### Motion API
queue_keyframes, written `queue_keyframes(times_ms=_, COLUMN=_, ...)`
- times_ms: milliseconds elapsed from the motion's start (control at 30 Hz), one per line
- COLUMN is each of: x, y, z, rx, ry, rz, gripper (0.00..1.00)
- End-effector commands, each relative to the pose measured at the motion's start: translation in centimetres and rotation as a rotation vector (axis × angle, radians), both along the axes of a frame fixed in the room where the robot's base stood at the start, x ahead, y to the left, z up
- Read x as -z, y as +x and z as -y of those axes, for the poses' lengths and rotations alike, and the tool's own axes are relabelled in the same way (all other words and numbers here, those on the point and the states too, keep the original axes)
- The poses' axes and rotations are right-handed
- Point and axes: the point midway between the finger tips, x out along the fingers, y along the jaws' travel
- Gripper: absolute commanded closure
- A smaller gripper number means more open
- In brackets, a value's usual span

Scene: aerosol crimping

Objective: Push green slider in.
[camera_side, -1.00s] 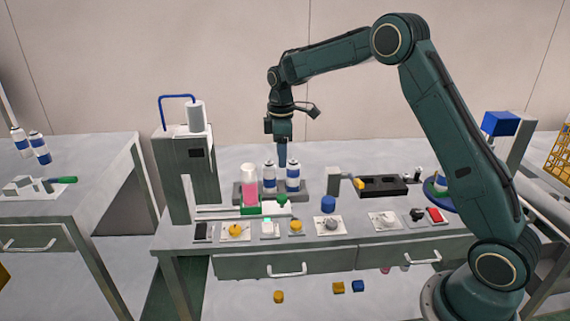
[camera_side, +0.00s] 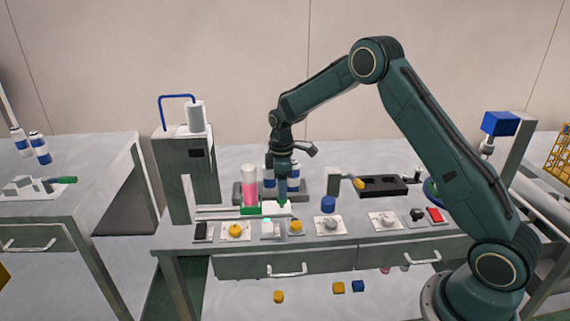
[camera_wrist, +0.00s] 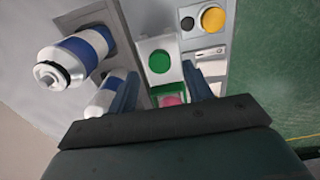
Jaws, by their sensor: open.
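Blue-and-white cans (camera_wrist: 88,48) stand in a grey rack (camera_side: 304,188) right behind my gripper. A grey machine (camera_side: 185,165) stands at the left. Several buttons and knobs, including a yellow one (camera_side: 296,226), line the bench front.

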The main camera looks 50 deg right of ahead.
Motion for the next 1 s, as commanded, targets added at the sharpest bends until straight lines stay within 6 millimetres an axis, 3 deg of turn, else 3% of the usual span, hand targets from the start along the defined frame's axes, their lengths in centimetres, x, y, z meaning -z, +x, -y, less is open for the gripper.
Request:
queue_keyframes(times_ms=300, x=2.9, y=0.0, z=0.0, rx=0.000, ry=0.000, rz=0.000, gripper=0.50)
queue_keyframes(times_ms=667, x=3.1, y=0.0, z=0.0, rx=0.000, ry=0.001, rz=0.001, gripper=0.50)
queue_keyframes(times_ms=900, x=3.1, y=0.0, z=0.0, rx=0.000, ry=0.000, rz=0.000, gripper=0.97)
queue_keyframes(times_ms=1000, x=3.1, y=0.0, z=0.0, rx=0.000, ry=0.000, rz=0.000, gripper=1.00)
